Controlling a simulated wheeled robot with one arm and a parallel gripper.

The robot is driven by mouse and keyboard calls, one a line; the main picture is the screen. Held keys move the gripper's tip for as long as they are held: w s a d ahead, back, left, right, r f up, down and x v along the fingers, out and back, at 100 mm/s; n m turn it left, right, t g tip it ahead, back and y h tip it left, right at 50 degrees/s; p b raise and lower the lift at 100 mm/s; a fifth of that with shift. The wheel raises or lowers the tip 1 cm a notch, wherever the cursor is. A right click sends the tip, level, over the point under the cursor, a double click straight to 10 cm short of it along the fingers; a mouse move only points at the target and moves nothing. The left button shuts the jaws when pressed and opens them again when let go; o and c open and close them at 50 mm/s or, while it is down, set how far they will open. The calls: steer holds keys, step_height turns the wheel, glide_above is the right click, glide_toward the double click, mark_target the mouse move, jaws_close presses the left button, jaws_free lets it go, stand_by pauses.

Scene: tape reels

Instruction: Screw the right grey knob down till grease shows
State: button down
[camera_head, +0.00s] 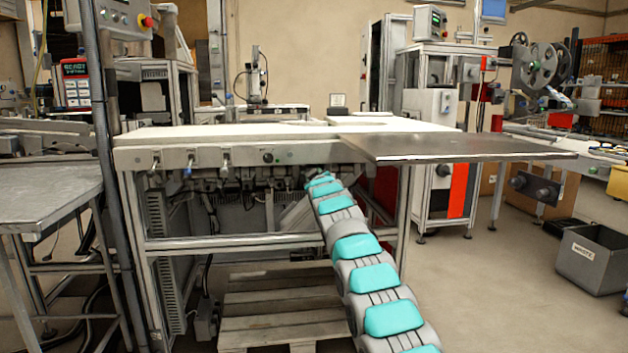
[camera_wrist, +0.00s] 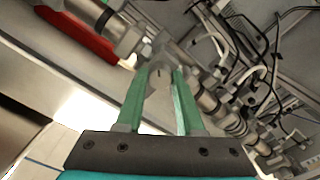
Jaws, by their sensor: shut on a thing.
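In the wrist view, my gripper (camera_wrist: 160,80) has two green fingers shut on a grey knob (camera_wrist: 157,66). The fingertips sit on either side of it, and part of it is hidden between them. Another grey cylindrical fitting (camera_wrist: 122,37) is at the upper left, and a row of grey fittings (camera_wrist: 208,101) runs off to the lower right. No grease can be made out. In the head view, my arm reaches up to the underside of the white-topped bench (camera_head: 230,132); the gripper and the knob it holds cannot be made out there.
A metal plate (camera_head: 455,147) juts out from the bench on the right. Cables (camera_wrist: 262,70) hang beside the fittings in the wrist view, with a red part (camera_wrist: 85,38) at upper left. A wooden pallet (camera_head: 275,325) lies below. Open floor is on the right.

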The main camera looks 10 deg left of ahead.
steer(key=m, duration=0.3)
steer(key=m+b, duration=0.1)
steer(key=m, duration=0.4)
steer(key=shift+f+m, duration=0.3)
steer(key=shift+m, duration=0.4)
steer(key=c, duration=0.5)
jaws_free()
steer(key=shift+r, duration=0.1)
steer(key=shift+s+r+b, duration=0.15)
steer(key=shift+b, duration=0.25)
